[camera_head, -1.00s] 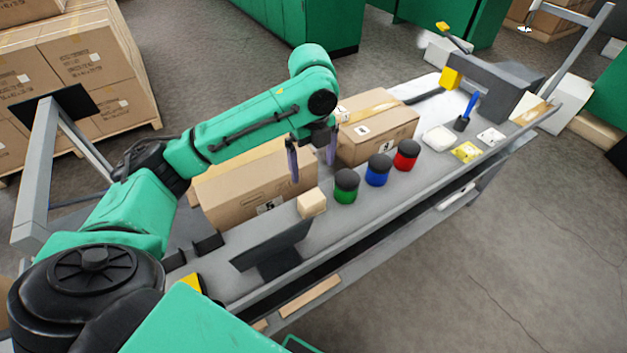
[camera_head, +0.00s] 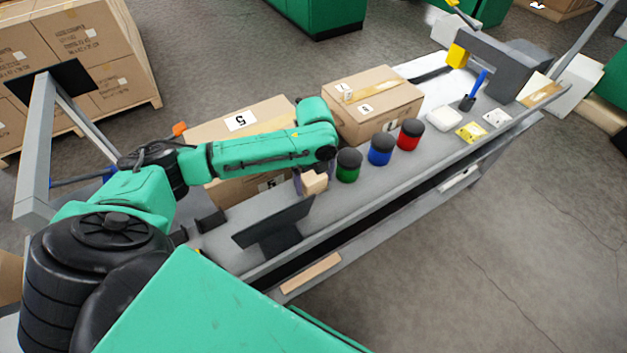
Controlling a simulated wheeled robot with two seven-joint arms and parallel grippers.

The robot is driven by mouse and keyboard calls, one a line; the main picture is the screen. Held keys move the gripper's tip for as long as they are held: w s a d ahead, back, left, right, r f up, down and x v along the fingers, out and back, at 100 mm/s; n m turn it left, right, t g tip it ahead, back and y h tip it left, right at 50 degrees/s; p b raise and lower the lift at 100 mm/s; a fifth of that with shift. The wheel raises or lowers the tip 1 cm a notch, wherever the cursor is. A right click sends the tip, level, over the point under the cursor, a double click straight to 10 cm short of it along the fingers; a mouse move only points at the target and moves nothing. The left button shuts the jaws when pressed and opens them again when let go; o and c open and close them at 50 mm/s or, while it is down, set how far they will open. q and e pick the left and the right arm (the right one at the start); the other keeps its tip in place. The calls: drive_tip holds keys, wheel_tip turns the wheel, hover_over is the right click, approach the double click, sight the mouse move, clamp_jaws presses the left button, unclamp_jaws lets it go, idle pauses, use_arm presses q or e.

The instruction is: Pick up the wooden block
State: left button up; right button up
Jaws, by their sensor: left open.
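The wooden block (camera_head: 314,183) is a small pale cube on the grey workbench (camera_head: 345,212), left of the green jar. My left gripper (camera_head: 312,178) is lowered over the block, its fingers open. One purple finger shows at the block's left side and part of the other shows at its upper right. The arm's wrist hides much of the gripper, so I cannot tell whether the fingers touch the block. My right gripper is not in view.
Green (camera_head: 348,166), blue (camera_head: 380,150) and red (camera_head: 409,135) jars with black lids stand right of the block. Cardboard boxes (camera_head: 372,100) stand behind. A dark angled panel (camera_head: 272,228) stands close in front-left of the block. The bench's front strip is clear.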

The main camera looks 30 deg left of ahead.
sight(314, 177)
use_arm(q)
drive_tip(key=c, duration=1.3)
drive_tip(key=shift+r, duration=0.15)
wheel_tip(314, 177, up, 20)
drive_tip(key=shift+f+p, duration=0.1)
drive_tip(key=shift+p, duration=0.5)
